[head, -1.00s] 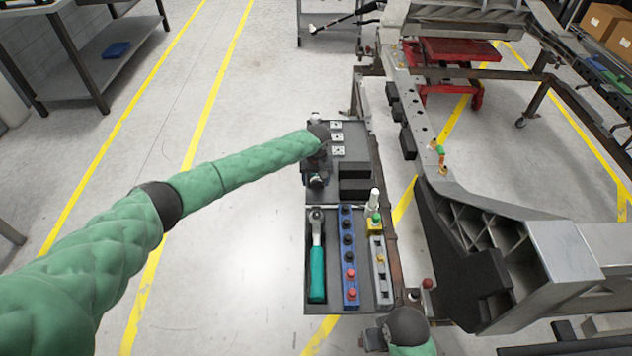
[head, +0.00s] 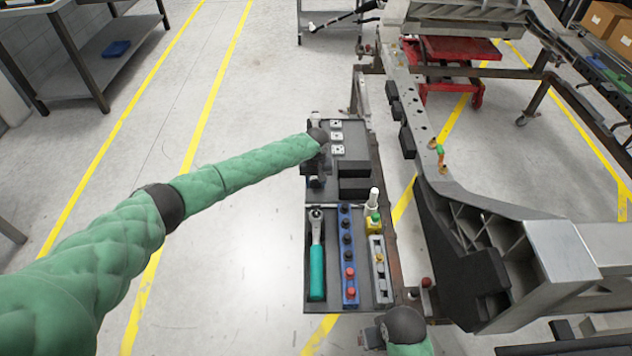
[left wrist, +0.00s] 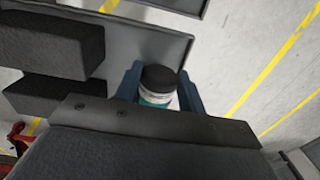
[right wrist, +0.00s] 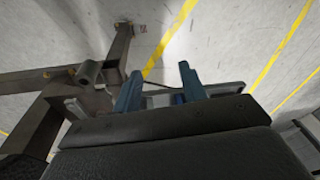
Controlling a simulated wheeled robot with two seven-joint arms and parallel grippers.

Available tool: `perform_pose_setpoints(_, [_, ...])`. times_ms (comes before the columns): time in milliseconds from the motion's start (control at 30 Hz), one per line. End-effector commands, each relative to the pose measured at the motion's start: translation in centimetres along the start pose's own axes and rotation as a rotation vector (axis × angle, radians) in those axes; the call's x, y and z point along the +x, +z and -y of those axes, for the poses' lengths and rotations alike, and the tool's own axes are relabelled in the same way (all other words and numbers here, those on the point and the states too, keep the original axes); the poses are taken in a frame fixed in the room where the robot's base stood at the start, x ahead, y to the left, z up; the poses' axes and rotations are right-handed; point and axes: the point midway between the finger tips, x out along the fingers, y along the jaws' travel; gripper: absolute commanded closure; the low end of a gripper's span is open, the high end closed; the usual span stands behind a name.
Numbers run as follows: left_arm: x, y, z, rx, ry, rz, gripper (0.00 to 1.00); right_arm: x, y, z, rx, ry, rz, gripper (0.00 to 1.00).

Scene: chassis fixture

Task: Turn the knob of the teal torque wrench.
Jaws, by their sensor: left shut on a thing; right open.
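In the left wrist view a black knob (left wrist: 159,77) shows between the fingers of my left gripper (left wrist: 160,88). Below it are a pale band and a teal body (left wrist: 152,101), which fit the teal torque wrench. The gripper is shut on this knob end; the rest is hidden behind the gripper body. In the head view my left gripper (head: 315,172) is over the left edge of the upper tray, and the wrench is mostly covered there. My right gripper (right wrist: 160,88) is open with nothing between its fingers; in the head view it is at the bottom, near the lower tray.
The lower tray (head: 333,300) holds a teal-handled ratchet (head: 317,262), a blue rail (head: 349,260) with black and red knobs, and a grey block. Black blocks (head: 355,188) and several pale square pieces lie in the upper tray. The metal chassis (head: 480,210) stands right; floor left is clear.

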Motion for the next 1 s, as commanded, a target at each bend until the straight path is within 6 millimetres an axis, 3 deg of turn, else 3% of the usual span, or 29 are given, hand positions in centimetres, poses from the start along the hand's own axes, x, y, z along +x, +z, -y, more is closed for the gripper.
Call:
perform_pose_setpoints(133, [0.0,0.1,0.2,-0.003,0.058,0.003,0.83,0.6,0.0,0.1,0.003,-0.002,0.001,0.58])
perform_pose_setpoints(400, [0.2,0.2,0.5,-0.004,0.257,0.004,0.83,3.9,0.5,-0.1,0.002,0.002,0.014,0.58])
perform_pose_setpoints(567, [0.4,0.1,0.6,-0.004,0.392,0.002,0.83,4.2,0.6,-0.6,-0.005,0.009,0.019,0.58])
perform_pose_setpoints(700, [0.6,0.1,0.8,-0.003,0.499,0.002,0.83,0.8,-0.3,-0.2,-0.001,0.003,-0.005,0.58])
perform_pose_setpoints(1000, [0.6,0.0,1.0,-0.001,0.662,0.0,0.83,-4.3,0.4,0.2,0.001,-0.004,-0.005,0.58])
